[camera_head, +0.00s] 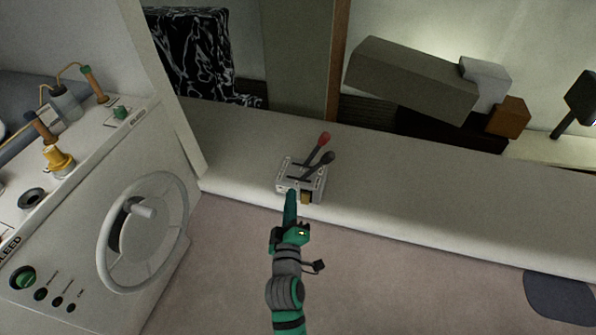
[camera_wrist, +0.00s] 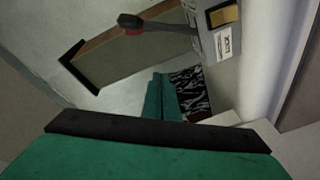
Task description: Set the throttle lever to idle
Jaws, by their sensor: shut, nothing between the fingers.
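A small light-grey lever box (camera_head: 288,184) stands on the pale ledge, with dark slots and small labels on top. It has a lever with a red knob (camera_head: 324,138) and a lever with a black knob (camera_head: 327,158), both leaning up and to the right in the head view. I cannot tell which one is the throttle. My gripper (camera_head: 291,194) is shut and empty at the box's near left edge; contact is unclear. In the wrist view the closed fingers (camera_wrist: 161,96) are below the box (camera_wrist: 223,40), and a dark knob (camera_wrist: 130,22) shows with a little red behind it.
The pale ledge (camera_head: 430,210) is clear to the right of the box. A white console with a wheel (camera_head: 150,230) stands at left. A grey block (camera_head: 410,80) and an orange-brown block (camera_head: 508,117) lie behind the ledge. A white post (camera_head: 165,90) rises left of the box.

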